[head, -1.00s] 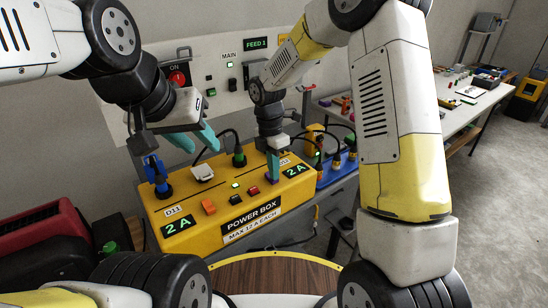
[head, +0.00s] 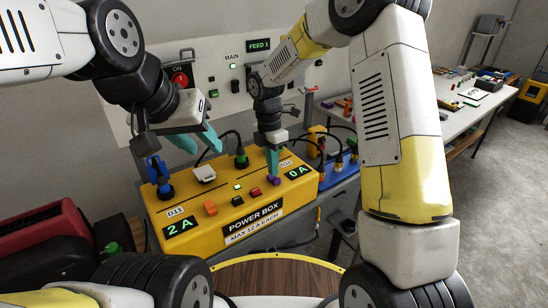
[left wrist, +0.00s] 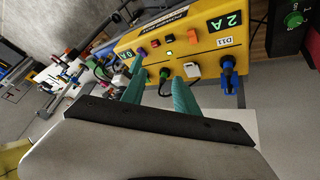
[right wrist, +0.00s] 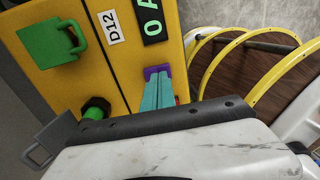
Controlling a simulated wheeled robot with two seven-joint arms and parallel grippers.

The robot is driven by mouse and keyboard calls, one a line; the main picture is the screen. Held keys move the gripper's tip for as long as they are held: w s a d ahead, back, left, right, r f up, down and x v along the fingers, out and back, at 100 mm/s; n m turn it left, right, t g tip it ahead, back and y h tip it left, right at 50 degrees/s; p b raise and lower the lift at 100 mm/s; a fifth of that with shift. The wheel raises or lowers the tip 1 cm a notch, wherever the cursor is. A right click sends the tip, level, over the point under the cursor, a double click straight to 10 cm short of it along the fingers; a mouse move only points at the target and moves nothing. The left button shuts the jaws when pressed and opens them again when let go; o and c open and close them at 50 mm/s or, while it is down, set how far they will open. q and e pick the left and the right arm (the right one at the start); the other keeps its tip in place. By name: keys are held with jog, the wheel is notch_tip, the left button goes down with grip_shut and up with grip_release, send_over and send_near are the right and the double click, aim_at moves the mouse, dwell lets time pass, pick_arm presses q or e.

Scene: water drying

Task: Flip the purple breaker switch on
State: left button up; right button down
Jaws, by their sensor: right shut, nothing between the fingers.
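The purple breaker switch (head: 274,181) is on the top of the yellow power box (head: 190,240), near the right display (head: 298,172), which reads 0 A. My right gripper (head: 273,172) is shut, pointing down, its tips at the switch. In the right wrist view, the purple switch (right wrist: 157,71) shows just past the closed teal fingertips (right wrist: 158,80); whether they touch is hard to tell. The switch (left wrist: 141,52) also shows in the left wrist view. My left gripper (head: 205,148) is open and empty, above the box's back left part.
An orange switch (head: 209,208) and a red switch (head: 254,191) sit on the box, with a lit green lamp (head: 238,186). The left display (head: 180,228) reads 2 A. Blue (head: 160,178) and green (head: 240,158) plugs stand along the back. A wall panel (head: 215,75) rises behind.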

notch_tip(320, 180, up, 7)
jog(key=shift+w+a, duration=0.3)
jog(key=shift+w, duration=0.05)
jog(key=shift+f, duration=0.1)
